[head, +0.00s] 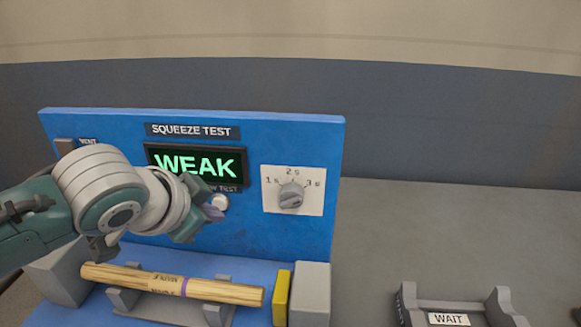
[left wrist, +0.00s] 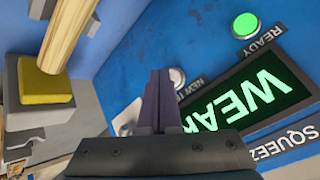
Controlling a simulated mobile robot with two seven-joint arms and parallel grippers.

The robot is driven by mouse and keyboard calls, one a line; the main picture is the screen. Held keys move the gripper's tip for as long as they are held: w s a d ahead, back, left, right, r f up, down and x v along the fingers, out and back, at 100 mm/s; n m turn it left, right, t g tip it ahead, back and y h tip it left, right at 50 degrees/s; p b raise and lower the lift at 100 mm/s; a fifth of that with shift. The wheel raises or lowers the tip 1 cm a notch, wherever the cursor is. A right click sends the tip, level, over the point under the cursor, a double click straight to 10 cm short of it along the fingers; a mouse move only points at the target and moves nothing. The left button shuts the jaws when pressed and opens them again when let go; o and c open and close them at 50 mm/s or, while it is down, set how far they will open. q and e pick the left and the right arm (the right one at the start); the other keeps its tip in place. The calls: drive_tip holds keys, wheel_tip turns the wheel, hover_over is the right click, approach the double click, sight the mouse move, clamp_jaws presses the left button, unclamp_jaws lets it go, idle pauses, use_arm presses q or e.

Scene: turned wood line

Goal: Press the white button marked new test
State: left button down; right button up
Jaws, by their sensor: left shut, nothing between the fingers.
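The white button (head: 219,202) sits on the blue panel under the display, below a label whose visible part reads "W TEST". It also shows in the left wrist view (left wrist: 177,77), partly hidden behind my fingers. My left gripper (head: 214,213) is shut and empty, its fingertips at the button's lower left in the head view. In the left wrist view the shut fingers (left wrist: 160,85) point at the panel close beside the button. I cannot tell whether they touch it. The display (head: 196,164) reads "WEAK" in green. My right gripper is not in view.
A wooden rod (head: 170,281) with a purple band lies on grey supports below the panel, near a yellow pad (head: 281,297). A timer knob (head: 290,195) is right of the display. A green READY lamp (left wrist: 245,25) is lit. A WAIT rack (head: 449,319) stands at the right.

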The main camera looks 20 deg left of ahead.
use_arm(q)
drive_tip(key=shift+w+a, duration=0.1)
drive_tip(key=shift+w, duration=0.25)
idle(0.7)
idle(0.4)
drive_tip(key=shift+s+d+p, duration=0.2)
drive_tip(key=shift+s+p, duration=0.45)
drive_tip(key=shift+s, duration=0.1)
drive_tip(key=s+p, duration=0.1)
drive_tip(key=s, duration=0.1)
drive_tip(key=s+d+p, duration=0.1)
drive_tip(key=s+p, duration=0.1)
drive_tip(key=shift+s+r, duration=0.15)
drive_tip(key=shift+s, duration=0.05)
drive_tip(key=shift+s+d, duration=0.1)
drive_tip(key=shift+s, duration=0.15)
idle(0.4)
